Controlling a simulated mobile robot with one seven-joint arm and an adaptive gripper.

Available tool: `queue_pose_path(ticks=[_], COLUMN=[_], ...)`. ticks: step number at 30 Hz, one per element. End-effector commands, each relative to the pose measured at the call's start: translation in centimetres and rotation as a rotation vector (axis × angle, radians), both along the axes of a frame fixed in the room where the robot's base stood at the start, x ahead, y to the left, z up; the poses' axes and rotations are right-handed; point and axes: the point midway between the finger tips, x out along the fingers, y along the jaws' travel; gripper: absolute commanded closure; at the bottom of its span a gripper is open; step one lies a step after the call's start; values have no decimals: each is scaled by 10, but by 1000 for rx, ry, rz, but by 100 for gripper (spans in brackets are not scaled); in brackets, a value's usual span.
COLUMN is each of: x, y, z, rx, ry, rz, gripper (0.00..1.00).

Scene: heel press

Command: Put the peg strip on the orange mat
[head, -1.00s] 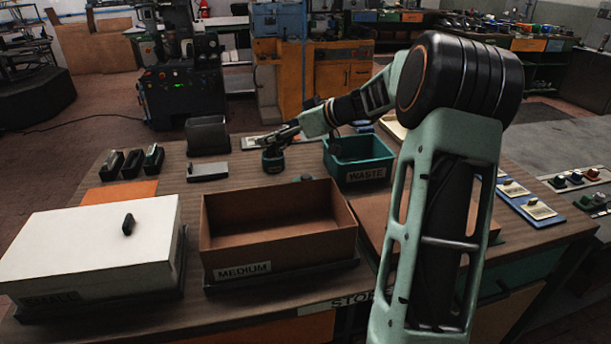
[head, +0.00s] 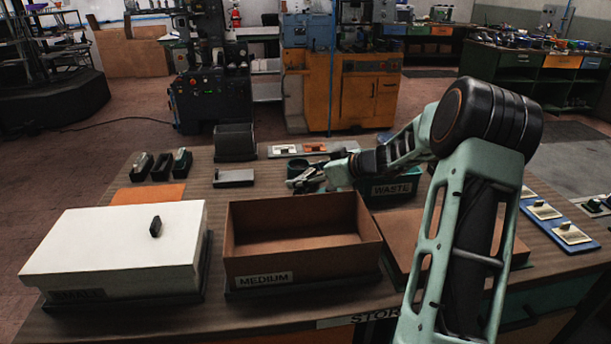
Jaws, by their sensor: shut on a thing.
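The orange mat (head: 150,195) lies flat on the bench at the left, behind the white box, and its visible part is bare. My gripper (head: 306,183) is low over the back middle of the bench, to the left of the WASTE bin. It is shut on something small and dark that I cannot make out. A dark round cup-like thing (head: 297,167) shows right beside the fingers. I cannot pick out the peg strip with certainty.
A white lidded box (head: 110,255) and an open brown MEDIUM box (head: 300,240) fill the front. The green WASTE bin (head: 390,190) is partly behind my arm.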

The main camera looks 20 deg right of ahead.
Motion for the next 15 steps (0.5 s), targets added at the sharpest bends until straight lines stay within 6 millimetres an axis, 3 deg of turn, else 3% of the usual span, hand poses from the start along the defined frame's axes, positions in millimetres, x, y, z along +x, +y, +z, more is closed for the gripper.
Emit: queue_pose_path(ticks=[4, 5, 9, 15], x=[0, 0, 0, 0], y=[0, 0, 0, 0], z=[-2, -1, -1, -1], rx=[0, -1, -1, -1], ry=[-1, 0, 0, 0], rz=[0, 0, 0, 0], gripper=[53, 25, 11, 11])
